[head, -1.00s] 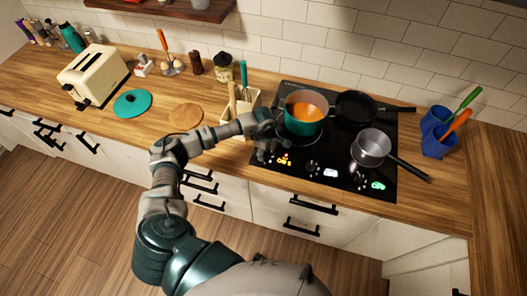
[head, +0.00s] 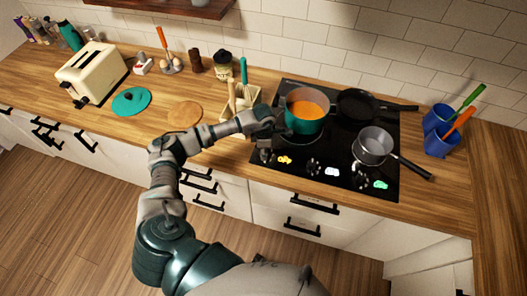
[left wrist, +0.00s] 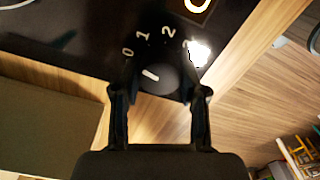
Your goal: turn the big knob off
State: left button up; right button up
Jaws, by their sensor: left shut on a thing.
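The big knob (left wrist: 158,78) is round and black with a white mark, on the black cooktop (head: 330,178). In the left wrist view the white digits 0, 1, 2 and a partly washed-out one curve around it. My left gripper (left wrist: 160,92) has a finger on each side of the knob and is shut on it. In the head view my left gripper (head: 265,150) is at the cooktop's front left corner and hides that knob. My right gripper is not in view.
A teal pot (head: 304,124) of orange liquid stands just behind my gripper. A black pan (head: 358,104) and a steel saucepan (head: 372,141) are to its right. A utensil box (head: 232,120) stands close to my left wrist. Lit displays line the front.

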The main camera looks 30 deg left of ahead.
pick_arm(q)
jog(key=shift+w+a+r+n, duration=0.1)
jog(key=shift+n, duration=1.1)
jog(key=shift+b, duration=0.3)
jog(key=o, duration=1.1)
jog(key=shift+o, duration=0.2)
notch_tip(320, 180, up, 12)
jog(key=shift+w, duration=0.1)
